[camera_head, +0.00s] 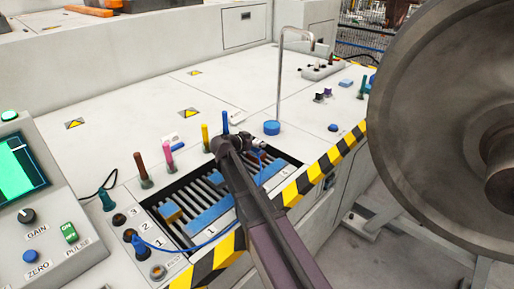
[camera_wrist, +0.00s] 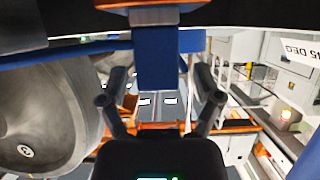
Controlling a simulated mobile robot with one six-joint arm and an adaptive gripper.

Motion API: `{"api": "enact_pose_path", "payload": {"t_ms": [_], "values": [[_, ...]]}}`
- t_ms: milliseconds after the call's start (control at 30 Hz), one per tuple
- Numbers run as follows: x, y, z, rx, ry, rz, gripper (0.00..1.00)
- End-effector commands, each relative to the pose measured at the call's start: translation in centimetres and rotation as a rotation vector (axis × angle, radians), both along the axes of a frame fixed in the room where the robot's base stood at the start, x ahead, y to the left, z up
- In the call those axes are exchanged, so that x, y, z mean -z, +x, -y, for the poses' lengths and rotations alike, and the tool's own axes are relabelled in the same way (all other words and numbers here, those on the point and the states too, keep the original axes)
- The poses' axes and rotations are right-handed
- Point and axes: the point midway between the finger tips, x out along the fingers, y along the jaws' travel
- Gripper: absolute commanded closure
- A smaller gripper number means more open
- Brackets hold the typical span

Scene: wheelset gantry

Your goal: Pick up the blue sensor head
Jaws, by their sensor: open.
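Several blue items show in the head view, and I cannot tell for sure which is the sensor head. A long blue block (camera_head: 208,215) lies in the slotted tray (camera_head: 187,240), with a thin blue cable near it. Another blue block (camera_head: 270,171) lies in the tray's right part, partly behind my arm. A round blue piece (camera_head: 271,128) sits by the foot of a bent pipe. In the wrist view my gripper (camera_wrist: 161,99) is open, its fingers apart. A blue upright piece (camera_wrist: 158,65) shows between and beyond them; contact is not visible.
Upright coloured handles (camera_head: 167,157) stand behind the tray. A control box (camera_head: 42,200) with a green screen is at the left. A large metal wheel (camera_head: 435,110) fills the right. The bent metal pipe (camera_head: 280,85) rises from the bench (camera_head: 225,88), whose middle back is mostly clear.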

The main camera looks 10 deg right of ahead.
Motion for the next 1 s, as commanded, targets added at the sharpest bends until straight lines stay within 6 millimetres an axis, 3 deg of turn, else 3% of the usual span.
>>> {"api": "enact_pose_path", "payload": {"t_ms": [133, 167, 400, 433, 1000], "values": [[0.0, -0.01, -0.02, 0.0, 0.0, 0.0, 0.17], [0.0, -0.01, -0.02, 0.0, 0.0, 0.0, 0.23], [0.01, -0.01, -0.03, 0.0, 0.0, 0.0, 0.94], [0.01, -0.01, -0.03, 0.0, 0.0, 0.0, 1.0], [-0.66, -0.01, -0.07, 0.0, 0.0, 0.0, 1.0]]}}
